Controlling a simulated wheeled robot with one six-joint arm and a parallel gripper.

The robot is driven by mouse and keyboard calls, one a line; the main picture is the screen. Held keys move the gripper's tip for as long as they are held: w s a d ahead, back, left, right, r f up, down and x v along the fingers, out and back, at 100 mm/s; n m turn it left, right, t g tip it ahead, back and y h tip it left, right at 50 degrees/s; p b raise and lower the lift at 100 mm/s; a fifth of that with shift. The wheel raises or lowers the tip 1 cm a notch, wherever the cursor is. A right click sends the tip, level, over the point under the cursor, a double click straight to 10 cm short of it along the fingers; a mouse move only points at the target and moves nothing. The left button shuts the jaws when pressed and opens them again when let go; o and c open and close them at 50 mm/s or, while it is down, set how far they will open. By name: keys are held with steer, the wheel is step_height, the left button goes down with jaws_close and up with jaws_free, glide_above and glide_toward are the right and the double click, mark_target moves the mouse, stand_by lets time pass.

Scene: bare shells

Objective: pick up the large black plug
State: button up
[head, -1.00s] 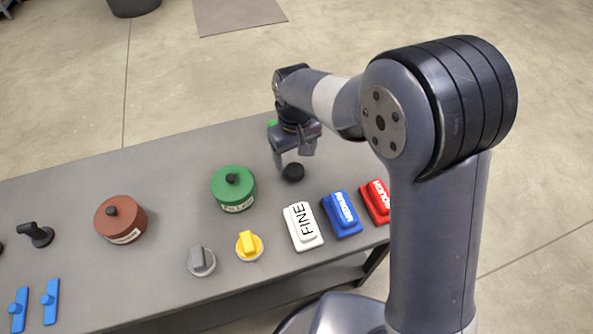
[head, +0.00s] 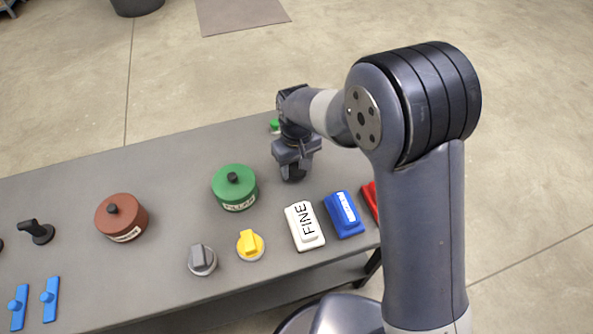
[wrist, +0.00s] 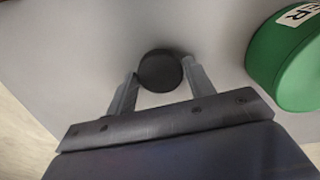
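The large black plug (wrist: 160,71) shows in the wrist view as a dark round disc on the grey bench top. My gripper (wrist: 160,76) is open, with one finger on each side of the plug. A small gap shows at the left finger; the right finger is very close to the plug or touching it. In the head view my gripper (head: 293,174) is low over the bench and hides most of the plug.
A green round container (head: 235,188) stands left of my gripper. In front are a white FINE block (head: 304,226), a blue block (head: 344,214), a yellow knob (head: 250,245) and a grey knob (head: 202,260). A small green item (head: 274,126) lies behind.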

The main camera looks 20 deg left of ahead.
steer(key=c, duration=0.6)
